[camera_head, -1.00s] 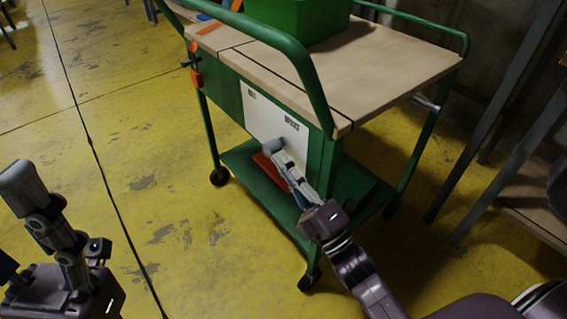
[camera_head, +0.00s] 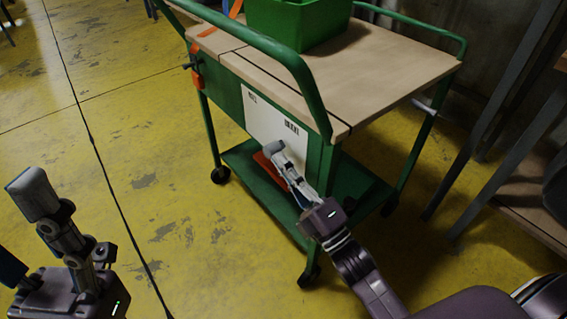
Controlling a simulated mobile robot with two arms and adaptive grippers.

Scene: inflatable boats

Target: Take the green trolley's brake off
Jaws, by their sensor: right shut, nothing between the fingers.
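The green trolley (camera_head: 319,88) stands upright, with a wooden top and a white panel (camera_head: 262,117) on its near side. The panel carries two small dark markings, too small to read. My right gripper (camera_head: 274,149) is shut and empty, its fingertips in front of the panel's lower part. I cannot tell whether it touches the panel. No brake lever can be made out clearly; the gripper covers part of that area. My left gripper (camera_head: 32,190) is at the lower left, over the floor and away from the trolley; its finger gap does not show.
A green bin (camera_head: 290,25) stands on the trolley top. An orange-red thing (camera_head: 267,166) shows partly behind my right gripper, low on the trolley. A dark-framed rack (camera_head: 495,95) stands at the right. The yellow floor (camera_head: 130,150) on the left is clear.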

